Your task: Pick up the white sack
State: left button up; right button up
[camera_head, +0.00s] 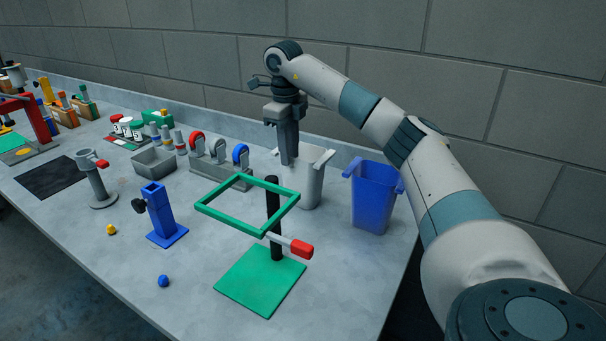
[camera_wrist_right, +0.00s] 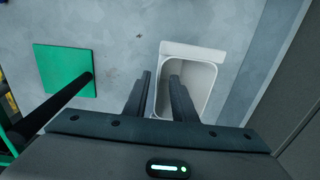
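I can make out no soft sack; the white thing in view is an upright, open-topped bin (camera_head: 309,186) with flared rim flaps, behind the green stand. It also shows from above in the right wrist view (camera_wrist_right: 205,77), and its inside looks empty. My right gripper (camera_head: 289,160) points down at the bin's left side. In the right wrist view its two fingers (camera_wrist_right: 161,75) are apart, one over the bin's opening and one just outside its left wall. I cannot tell whether they touch the wall. My left gripper is not in view.
A blue bin (camera_head: 375,197) stands just right of the white one. A green stand with a raised frame (camera_head: 262,281) is in front. A rack with red and blue wheels (camera_head: 221,175) is to the left. The front right tabletop is clear.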

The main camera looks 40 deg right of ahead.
aim_at(295, 185)
jog(key=shift+d+f+p, duration=0.1)
jog(key=shift+f+p, duration=0.2)
jog(key=shift+f, duration=1.1)
jog(key=shift+s+d+f+p, duration=0.1)
jog(key=shift+s+f+p, duration=0.3)
jog(key=shift+f+p, duration=0.3)
jog(key=f, duration=0.1)
jog(key=f+p, duration=0.1)
jog(key=shift+s+d+f, duration=0.15)
jog(key=shift+s+f, duration=0.2)
jog(key=shift+w+f, duration=0.1)
jog(key=shift+f, duration=0.5)
grip_shut()
